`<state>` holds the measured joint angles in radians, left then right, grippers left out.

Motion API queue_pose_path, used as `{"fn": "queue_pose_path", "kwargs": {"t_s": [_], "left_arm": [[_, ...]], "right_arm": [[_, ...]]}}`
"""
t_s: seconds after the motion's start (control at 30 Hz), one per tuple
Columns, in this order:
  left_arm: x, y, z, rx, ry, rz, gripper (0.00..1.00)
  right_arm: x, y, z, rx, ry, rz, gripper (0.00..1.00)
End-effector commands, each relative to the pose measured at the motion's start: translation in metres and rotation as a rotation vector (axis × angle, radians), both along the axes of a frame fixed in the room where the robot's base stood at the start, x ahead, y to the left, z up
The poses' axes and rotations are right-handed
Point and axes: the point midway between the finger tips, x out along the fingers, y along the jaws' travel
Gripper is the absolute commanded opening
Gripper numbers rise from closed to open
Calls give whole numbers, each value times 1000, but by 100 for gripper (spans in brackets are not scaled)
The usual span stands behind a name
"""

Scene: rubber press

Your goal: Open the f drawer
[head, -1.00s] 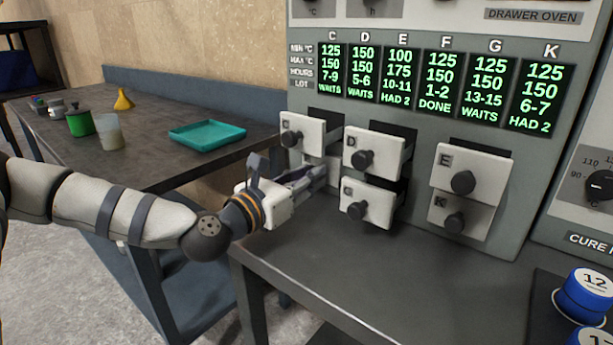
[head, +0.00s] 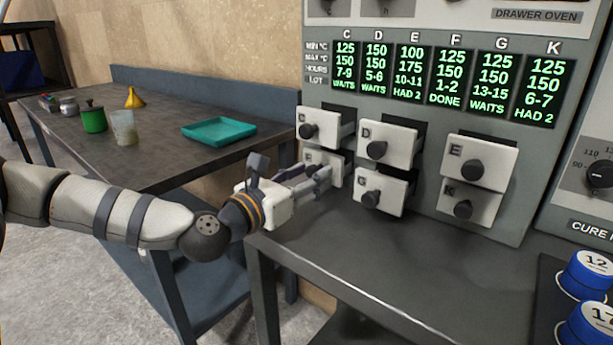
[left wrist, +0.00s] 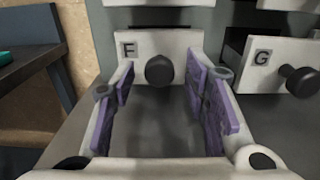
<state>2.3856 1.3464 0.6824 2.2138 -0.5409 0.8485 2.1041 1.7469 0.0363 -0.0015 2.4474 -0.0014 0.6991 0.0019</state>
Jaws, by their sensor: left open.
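The F drawer has a pale front with a letter F and a dark round knob. In the head view its front (head: 337,168) is at the lower left of the drawer group, under the C drawer, partly hidden by my left gripper (head: 322,176). In the left wrist view the F drawer (left wrist: 183,44) is straight ahead. My left gripper (left wrist: 163,95) is open there, its purple-padded fingers on either side of the F knob (left wrist: 159,70), with gaps between pads and knob. A dark gap shows above the F front. My right gripper is not in view.
Drawers C (head: 325,128), D (head: 398,144), E (head: 490,163), G (head: 390,193) and K (head: 485,205) are close by. The grey bench (head: 400,270) below is mostly clear. A side table (head: 165,165) at left holds a teal tray (head: 220,131) and small containers.

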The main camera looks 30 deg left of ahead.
Motion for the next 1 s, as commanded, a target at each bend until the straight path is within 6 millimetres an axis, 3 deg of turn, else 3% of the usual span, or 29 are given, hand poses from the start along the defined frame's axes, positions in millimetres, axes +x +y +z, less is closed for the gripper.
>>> {"fn": "queue_pose_path", "kwargs": {"t_s": [0.27, 0.5, 0.63, 1.0], "left_arm": [[-6, 1, 0, -2, -1, 2, 42], [-53, 5, 1, -6, -3, 4, 42], [-69, 7, 0, -4, -1, 4, 42], [-75, 6, 0, 1, -1, 0, 42]], "right_arm": [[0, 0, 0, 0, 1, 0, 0], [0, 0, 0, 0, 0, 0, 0], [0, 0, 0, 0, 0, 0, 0], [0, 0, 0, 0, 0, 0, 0]]}}
